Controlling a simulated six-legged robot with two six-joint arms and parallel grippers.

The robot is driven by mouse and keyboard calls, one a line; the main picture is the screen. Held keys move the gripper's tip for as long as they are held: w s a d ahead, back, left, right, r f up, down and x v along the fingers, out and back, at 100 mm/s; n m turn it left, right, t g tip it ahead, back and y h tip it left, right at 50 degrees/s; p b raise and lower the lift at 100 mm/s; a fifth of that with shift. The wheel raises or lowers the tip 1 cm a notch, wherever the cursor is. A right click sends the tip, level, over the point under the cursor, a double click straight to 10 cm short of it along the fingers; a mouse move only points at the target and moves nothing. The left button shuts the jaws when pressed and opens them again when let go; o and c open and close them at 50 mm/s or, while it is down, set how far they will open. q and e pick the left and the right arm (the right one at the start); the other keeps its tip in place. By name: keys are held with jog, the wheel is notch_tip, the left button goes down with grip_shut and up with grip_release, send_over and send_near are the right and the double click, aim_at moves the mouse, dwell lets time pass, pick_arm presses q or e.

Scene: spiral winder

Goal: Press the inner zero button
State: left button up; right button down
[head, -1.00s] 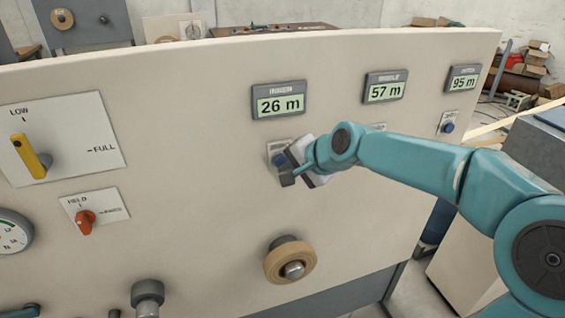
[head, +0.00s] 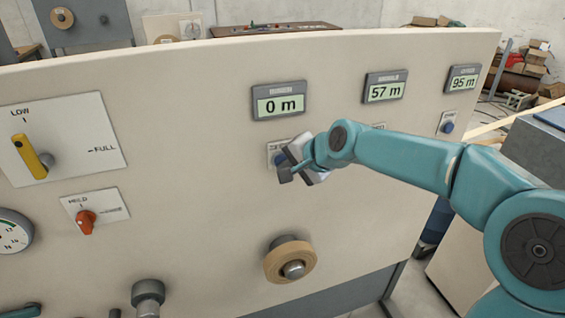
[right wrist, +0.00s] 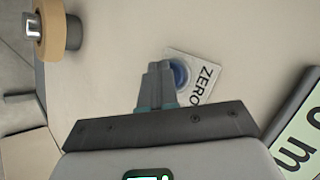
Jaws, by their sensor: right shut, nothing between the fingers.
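The inner display (head: 279,101) on the cream panel reads 0 m; its small label is blurred. The inner zero button, on a small plate (head: 274,153) below that display, is mostly hidden by my right gripper (head: 285,175) in the head view. In the right wrist view the blue round button (right wrist: 180,74) shows on its plate marked ZERO (right wrist: 203,82). My right gripper (right wrist: 160,68) is shut and empty, its fingertips overlapping the button's left side. I cannot tell whether they touch it. My left gripper is not in view.
Two more displays read 57 m (head: 385,88) and 95 m (head: 463,79). The far right zero button (head: 447,127) is in the clear. A yellow lever (head: 37,160) and a red switch (head: 85,221) are at left.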

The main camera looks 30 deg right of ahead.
jog(key=shift+s, duration=0.15)
jog(key=shift+s+a, duration=0.2)
jog(key=shift+s, duration=0.5)
jog(key=shift+s+a+b, duration=0.2)
jog(key=shift+s, duration=0.6)
jog(key=shift+s+a+b, duration=0.2)
jog(key=shift+s+b, duration=0.05)
jog(key=shift+s, duration=0.6)
jog(key=shift+s+a+b, duration=0.2)
jog(key=shift+s, duration=0.6)
jog(key=shift+w, duration=0.1)
